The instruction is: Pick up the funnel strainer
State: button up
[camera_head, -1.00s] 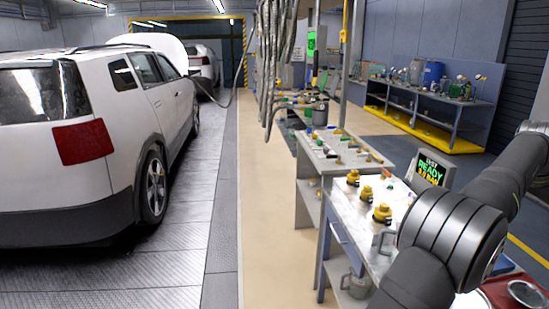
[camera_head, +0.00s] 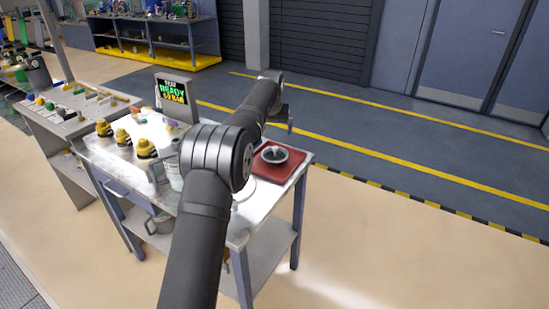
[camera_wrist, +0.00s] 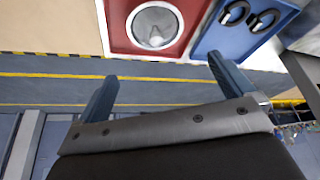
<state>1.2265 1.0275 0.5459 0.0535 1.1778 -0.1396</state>
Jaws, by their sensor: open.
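The funnel strainer (camera_head: 274,154) is a round metal piece with a grey rim and a darker inside. It sits in a red tray (camera_head: 292,170) at the right end of the metal workbench. In the wrist view the funnel strainer (camera_wrist: 155,26) shows at the top, its round mouth facing the camera, inside the red tray (camera_wrist: 119,38). My gripper (camera_wrist: 162,70) is open and empty, its two fingers spread apart. The funnel appears beyond the fingertips, between their lines, with no contact visible. In the head view my arm hides part of the bench.
A blue tray (camera_wrist: 222,43) with two dark rings lies beside the red tray. Several yellow-and-black fittings (camera_head: 122,137) and a display screen (camera_head: 172,91) stand on the left of the bench. Open floor (camera_head: 400,235) lies to the right.

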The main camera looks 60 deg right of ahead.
aim_at(275, 152)
jog(key=x, duration=1)
jog(key=shift+d+f, duration=0.1)
jog(key=shift+f, duration=0.15)
jog(key=x, duration=0.3)
jog(key=shift+s+d+f, duration=0.2)
jog(key=shift+d+f, duration=0.05)
jog(key=shift+x, duration=0.8)
jog(key=shift+c, duration=0.2)
jog(key=c, duration=0.7)
